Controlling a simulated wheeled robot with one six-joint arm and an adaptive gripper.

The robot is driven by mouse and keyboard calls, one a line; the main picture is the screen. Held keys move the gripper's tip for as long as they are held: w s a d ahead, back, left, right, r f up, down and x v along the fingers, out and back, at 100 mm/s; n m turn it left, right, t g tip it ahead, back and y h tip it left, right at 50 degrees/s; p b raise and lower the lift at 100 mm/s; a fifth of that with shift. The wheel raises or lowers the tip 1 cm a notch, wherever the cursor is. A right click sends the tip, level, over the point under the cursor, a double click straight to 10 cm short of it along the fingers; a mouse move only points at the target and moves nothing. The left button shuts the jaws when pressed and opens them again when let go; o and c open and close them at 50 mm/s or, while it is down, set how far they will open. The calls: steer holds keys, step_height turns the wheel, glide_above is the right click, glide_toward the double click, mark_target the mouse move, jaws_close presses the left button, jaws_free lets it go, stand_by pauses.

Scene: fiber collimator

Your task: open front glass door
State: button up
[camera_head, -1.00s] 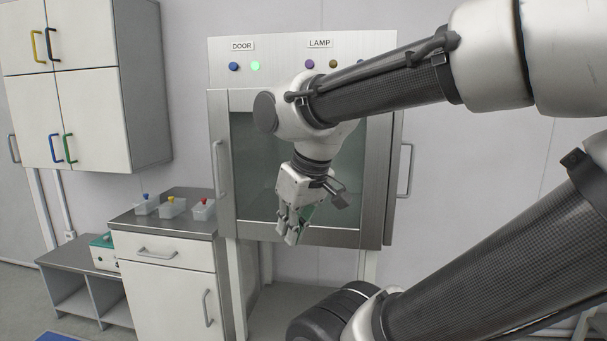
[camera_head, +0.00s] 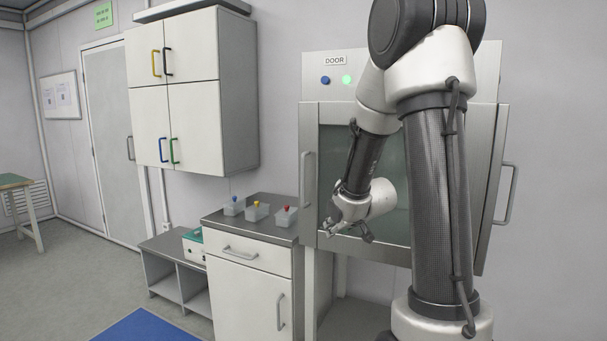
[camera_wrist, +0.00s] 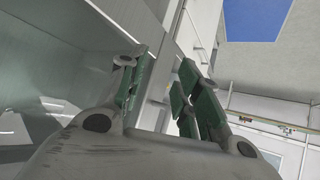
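The front glass door (camera_head: 335,150) is in a steel frame on the cabinet below the DOOR label (camera_head: 335,60). It looks shut. Its upright bar handle (camera_head: 307,180) is on the left side of the frame. My gripper (camera_head: 332,222) is in front of the lower left part of the door, to the right of the handle and apart from it in the picture. In the wrist view my gripper (camera_wrist: 165,92) has its green-padded fingers spread. Grey bars or edges show past them; I cannot tell whether one is the handle. My arm hides the right part of the glass.
A blue button (camera_head: 325,80) and a lit green button (camera_head: 347,80) are above the door. A low cabinet (camera_head: 240,292) with small bins (camera_head: 257,212) stands to the left. Wall cupboards (camera_head: 190,90) hang above. Another bar handle (camera_head: 507,195) is at right.

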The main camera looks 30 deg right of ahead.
steer(key=w+a+r+n+t+y, duration=0.1)
steer(key=w+a+r+t, duration=0.2)
steer(key=r, duration=0.4)
steer(key=w+a+r+t+y, duration=0.1)
steer(key=w+r+t, duration=0.35)
steer(key=r, duration=0.25)
steer(key=w, duration=0.7)
steer(key=shift+a, duration=0.25)
steer(key=shift+r, duration=0.1)
jaws_close()
